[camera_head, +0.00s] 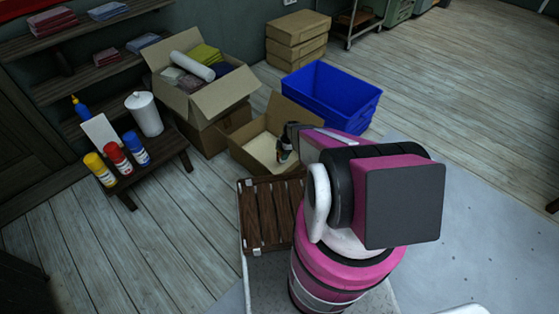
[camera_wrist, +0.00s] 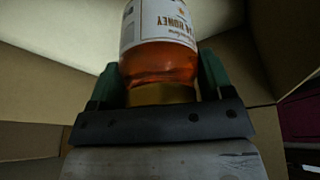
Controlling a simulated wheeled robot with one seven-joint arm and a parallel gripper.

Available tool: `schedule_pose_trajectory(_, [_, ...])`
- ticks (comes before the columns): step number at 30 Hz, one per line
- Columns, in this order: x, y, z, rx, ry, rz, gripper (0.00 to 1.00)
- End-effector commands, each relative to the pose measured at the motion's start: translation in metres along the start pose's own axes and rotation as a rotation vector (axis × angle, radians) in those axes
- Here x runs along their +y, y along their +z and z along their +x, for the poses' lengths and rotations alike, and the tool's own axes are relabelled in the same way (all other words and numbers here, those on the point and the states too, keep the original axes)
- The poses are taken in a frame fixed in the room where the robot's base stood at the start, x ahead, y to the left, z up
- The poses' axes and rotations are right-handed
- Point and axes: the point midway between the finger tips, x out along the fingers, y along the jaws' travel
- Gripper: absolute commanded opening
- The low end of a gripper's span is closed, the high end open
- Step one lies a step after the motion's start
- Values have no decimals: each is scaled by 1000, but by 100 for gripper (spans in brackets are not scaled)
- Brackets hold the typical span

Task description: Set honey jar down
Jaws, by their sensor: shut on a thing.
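The honey jar (camera_wrist: 160,60) is amber with a white label reading "honey" and a gold band. In the wrist view my gripper (camera_wrist: 160,82) is shut on it, with green finger pads on both sides. In the head view the jar (camera_head: 284,153) is small and dark, at the right side of an open cardboard box (camera_head: 247,156), and my gripper (camera_head: 287,138) is around it. Cardboard walls surround the jar in the wrist view. I cannot tell whether the jar touches the box floor. My arm hides part of the box's right side.
A blue crate (camera_head: 325,92) stands behind the open box. A fuller carton (camera_head: 205,97) is behind it to the left. A small bench (camera_head: 163,164) with bottles stands left. Floor (camera_head: 180,235) at front left is clear.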

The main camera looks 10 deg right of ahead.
Motion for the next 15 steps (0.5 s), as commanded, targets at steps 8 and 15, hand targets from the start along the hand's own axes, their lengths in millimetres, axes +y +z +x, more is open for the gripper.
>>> schedule_pose_trajectory(8, [1, 10, 30, 0, 1, 1, 31])
schedule_pose_trajectory(15, [1, 18, 58, 1, -1, 1, 31])
